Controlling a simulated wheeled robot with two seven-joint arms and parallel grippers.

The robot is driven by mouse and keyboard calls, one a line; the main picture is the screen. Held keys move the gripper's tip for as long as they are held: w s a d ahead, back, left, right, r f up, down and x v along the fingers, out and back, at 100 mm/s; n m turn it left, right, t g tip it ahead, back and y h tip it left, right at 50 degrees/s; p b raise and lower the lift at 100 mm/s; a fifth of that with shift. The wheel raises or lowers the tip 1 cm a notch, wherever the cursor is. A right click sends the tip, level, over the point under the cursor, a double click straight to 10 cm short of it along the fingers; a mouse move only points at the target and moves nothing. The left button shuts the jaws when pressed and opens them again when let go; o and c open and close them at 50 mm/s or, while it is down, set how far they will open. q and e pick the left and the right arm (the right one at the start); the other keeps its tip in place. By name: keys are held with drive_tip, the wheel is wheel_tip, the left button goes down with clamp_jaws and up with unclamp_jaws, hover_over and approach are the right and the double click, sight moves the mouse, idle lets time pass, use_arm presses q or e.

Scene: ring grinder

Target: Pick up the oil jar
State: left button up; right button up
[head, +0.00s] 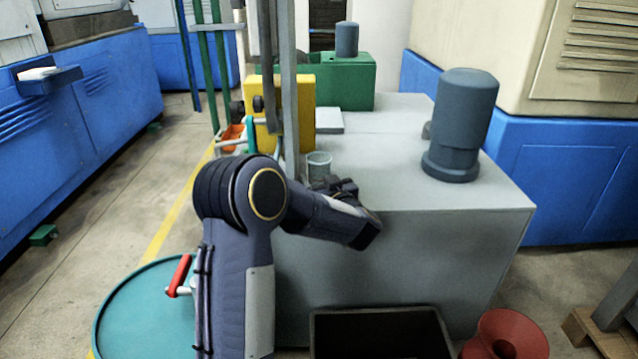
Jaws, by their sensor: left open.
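A small grey-green, open-topped jar (318,164), which looks like the oil jar, stands upright on the grey machine top near its left edge, just right of a vertical post. My left arm comes in from the bottom and bends right at the elbow. My left gripper (338,185) is only partly visible as a dark shape just right of and in front of the jar. It is open, and the jar's lower part is partly hidden behind my arm and gripper. I cannot tell whether they touch. My right gripper is not in view.
A dark blue-grey motor cylinder (461,125) stands on the machine top (390,150) to the right. A yellow block (300,100) and posts (289,90) stand behind the jar. A teal drum (145,310), a black bin (380,335) and a red funnel-like object (506,336) are in front.

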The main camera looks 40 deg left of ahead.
use_arm(q)
drive_tip(key=c, duration=0.7)
drive_tip(key=shift+c, duration=0.2)
drive_tip(key=shift+r, duration=0.15)
